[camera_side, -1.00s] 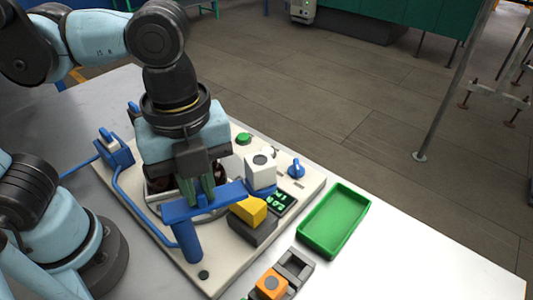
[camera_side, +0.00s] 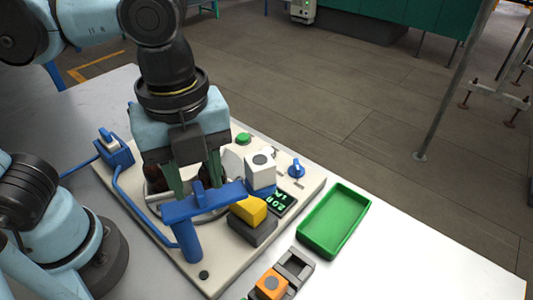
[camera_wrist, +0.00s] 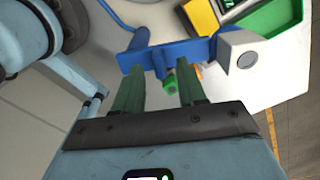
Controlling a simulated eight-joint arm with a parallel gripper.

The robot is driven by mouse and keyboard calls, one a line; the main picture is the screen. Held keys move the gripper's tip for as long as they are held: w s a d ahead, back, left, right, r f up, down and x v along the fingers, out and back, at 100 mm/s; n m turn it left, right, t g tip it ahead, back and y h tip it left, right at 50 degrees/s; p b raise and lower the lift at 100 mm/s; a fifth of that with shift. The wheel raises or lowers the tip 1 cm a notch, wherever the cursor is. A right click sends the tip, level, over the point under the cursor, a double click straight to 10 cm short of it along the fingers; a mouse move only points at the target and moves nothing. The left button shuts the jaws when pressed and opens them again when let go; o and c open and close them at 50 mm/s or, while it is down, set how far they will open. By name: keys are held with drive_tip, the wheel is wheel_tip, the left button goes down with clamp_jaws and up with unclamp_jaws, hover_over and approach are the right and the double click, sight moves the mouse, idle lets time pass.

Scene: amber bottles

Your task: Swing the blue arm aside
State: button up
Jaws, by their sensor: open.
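The blue arm (camera_side: 228,194) is a flat bar on a blue post (camera_side: 187,242) at the front of the cream base plate; its free end lies beside the white block. A small upright blue peg (camera_side: 198,189) stands on the bar. My gripper (camera_side: 194,184) is open, with its green fingers spread on either side of the peg. The wrist view shows my gripper (camera_wrist: 158,80) with a finger to each side of the peg and the blue bar (camera_wrist: 190,50) across the fingertips. Dark amber bottles (camera_side: 154,177) are partly hidden behind my gripper.
A white block (camera_side: 260,168) on a blue base, a yellow block (camera_side: 248,209) on a dark base and a lit display (camera_side: 281,202) crowd the bar's free end. A green tray (camera_side: 334,222) and an orange block (camera_side: 270,284) lie to the right. A blue cable runs along the left.

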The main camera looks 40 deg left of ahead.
sight(198, 188)
wheel_tip(198, 188, up, 10)
drive_tip(key=shift+r, duration=0.15)
idle(0.3)
drive_tip(key=w+a+f+n+t, duration=0.3)
drive_tip(key=w+a+f+n, duration=0.2)
drive_tip(key=n, duration=0.6)
drive_tip(key=w+a+f+n+t, duration=0.4)
drive_tip(key=w+a+f+n, duration=0.2)
drive_tip(key=a+f+n, duration=0.4)
drive_tip(key=shift+a+f+n, duration=0.2)
drive_tip(key=shift+a+n, duration=0.65)
drive_tip(key=shift+n, duration=0.25)
